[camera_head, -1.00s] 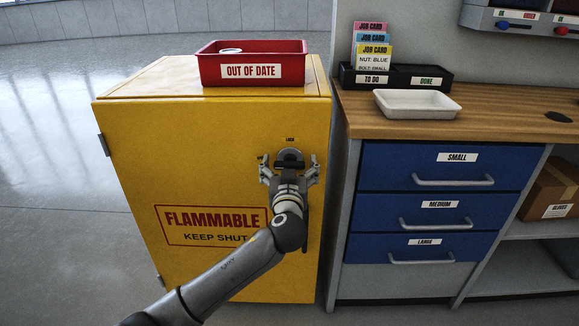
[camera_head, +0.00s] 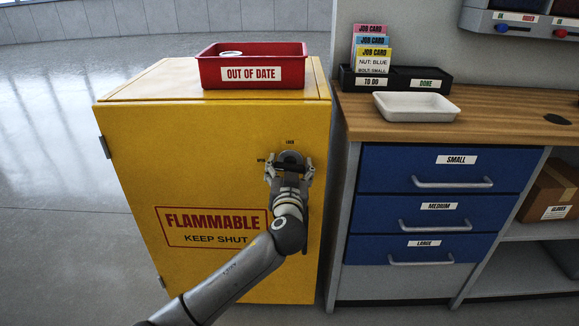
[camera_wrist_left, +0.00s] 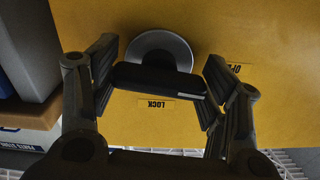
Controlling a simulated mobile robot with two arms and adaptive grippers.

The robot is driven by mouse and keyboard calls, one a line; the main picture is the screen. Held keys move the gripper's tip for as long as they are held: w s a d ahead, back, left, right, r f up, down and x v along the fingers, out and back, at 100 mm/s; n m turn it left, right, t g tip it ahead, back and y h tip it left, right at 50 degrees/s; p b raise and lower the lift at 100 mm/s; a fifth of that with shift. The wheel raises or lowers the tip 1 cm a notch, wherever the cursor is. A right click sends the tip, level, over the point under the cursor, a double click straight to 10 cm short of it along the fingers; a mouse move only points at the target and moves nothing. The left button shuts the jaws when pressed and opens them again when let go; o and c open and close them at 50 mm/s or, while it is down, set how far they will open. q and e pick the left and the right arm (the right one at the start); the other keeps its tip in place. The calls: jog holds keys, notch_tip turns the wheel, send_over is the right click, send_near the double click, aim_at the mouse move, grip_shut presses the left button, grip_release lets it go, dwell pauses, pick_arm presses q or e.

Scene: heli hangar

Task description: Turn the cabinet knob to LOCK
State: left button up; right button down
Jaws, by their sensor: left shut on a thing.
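The yellow cabinet (camera_head: 140,160) stands at centre left with its door shut. Its knob (camera_head: 290,156) is a grey disc with a dark bar across it, also in the left wrist view (camera_wrist_left: 157,76). The bar lies level. A pale mark shows on its end nearer the OPEN label (camera_wrist_left: 236,69). The LOCK label (camera_head: 290,142) is above the knob; it appears upside down in the wrist view (camera_wrist_left: 155,104). My left gripper (camera_head: 290,169) is shut on the knob's bar, one finger at each end. My right gripper is not in view.
A red OUT OF DATE tray (camera_head: 250,72) sits on the cabinet. A dark upright handle (camera_head: 305,215) is close beside my left wrist. A wooden bench (camera_head: 500,100) with blue drawers (camera_head: 430,170) stands to the right. Open floor (camera_head: 50,130) lies left.

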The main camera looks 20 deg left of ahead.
pick_arm(q)
jog(key=m+p, duration=0.1)
jog(key=m, duration=0.1)
jog(key=shift+m, duration=0.3)
jog(key=m+p, duration=0.2)
jog(key=shift+r+m, duration=0.1)
jog(key=shift+m, duration=0.2)
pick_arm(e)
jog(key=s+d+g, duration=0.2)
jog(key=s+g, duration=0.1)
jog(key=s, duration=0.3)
pick_arm(q)
jog(key=m+p, duration=0.3)
jog(key=m, duration=0.2)
jog(key=shift+m, duration=0.3)
jog(key=m+p, duration=0.3)
jog(key=m, duration=0.1)
jog(key=shift+m, duration=0.4)
jog(key=shift+m+p, duration=0.3)
jog(key=shift+m, duration=0.2)
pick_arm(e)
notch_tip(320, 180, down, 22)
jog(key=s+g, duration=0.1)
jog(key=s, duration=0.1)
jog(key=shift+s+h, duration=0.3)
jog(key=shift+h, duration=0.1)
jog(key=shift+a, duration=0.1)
pick_arm(q)
jog(key=o, duration=1)
jog(key=shift+o, duration=0.2)
